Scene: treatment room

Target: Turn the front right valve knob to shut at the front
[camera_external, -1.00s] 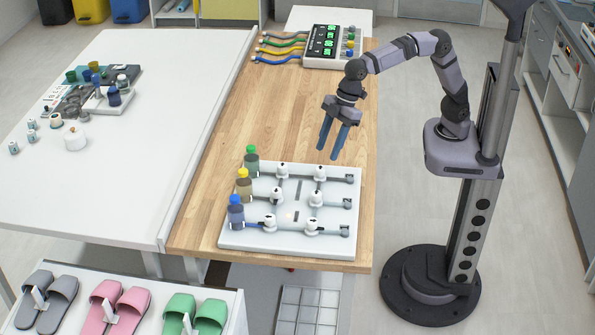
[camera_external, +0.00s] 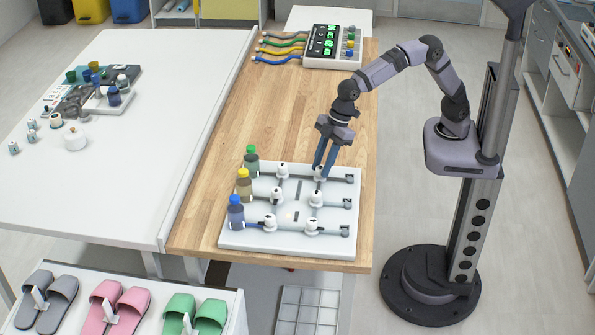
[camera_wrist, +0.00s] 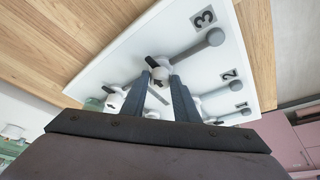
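The valve board (camera_external: 255,240) is a white panel with several white knobs in two columns and three rows. My gripper (camera_external: 321,174) is low over the right knob (camera_external: 320,172) of the row farthest from the external camera, beside the green-capped bottle. In the wrist view my gripper (camera_wrist: 160,76) has its fingers apart, one on each side of a white knob (camera_wrist: 159,73) in the row marked 3. Whether the fingers touch it is unclear. The right knob (camera_external: 312,226) of the row nearest the external camera has no finger near it. Parts of other knobs are hidden behind my fingers.
Green-capped (camera_external: 251,160), yellow-capped (camera_external: 244,184) and blue-capped (camera_external: 236,212) bottles stand along the board's left edge. A control box (camera_external: 333,47) with cables is at the table's far end. The wooden table (camera_external: 250,110) is clear between box and board.

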